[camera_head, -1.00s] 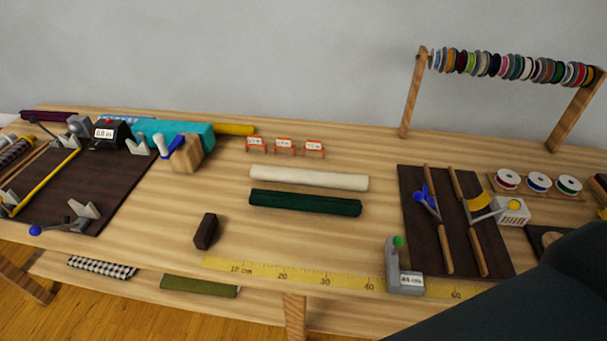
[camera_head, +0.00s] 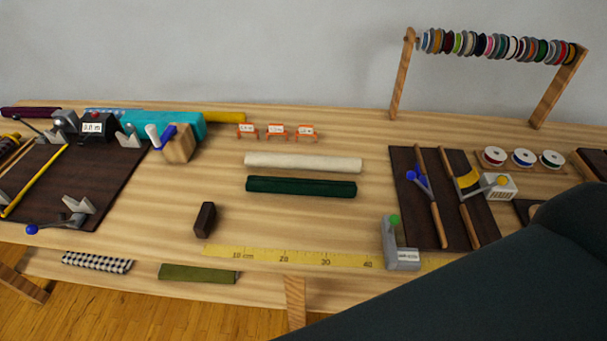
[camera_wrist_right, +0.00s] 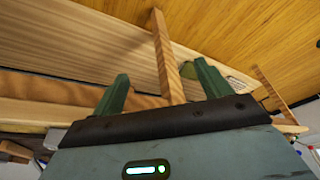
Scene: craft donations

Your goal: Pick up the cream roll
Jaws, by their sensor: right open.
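The cream roll (camera_head: 303,162) lies flat on the wooden table in the head view, just behind a dark green roll (camera_head: 301,187) and apart from it. Nothing is holding it. In the right wrist view my right gripper (camera_wrist_right: 163,90) is open and empty, its two green fingers spread apart in front of the table's edge and a wooden leg. The cream roll does not show in that view. In the head view my dark right arm comes in from the lower right, and its gripper is out of frame. My left gripper is not in view.
A dark block (camera_head: 205,219) and a yellow measuring strip (camera_head: 285,257) lie in front of the rolls. A grey stop with a green knob (camera_head: 399,246) stands at the front right. Small orange signs (camera_head: 277,132) stand behind. A dark board (camera_head: 428,229) lies to the right.

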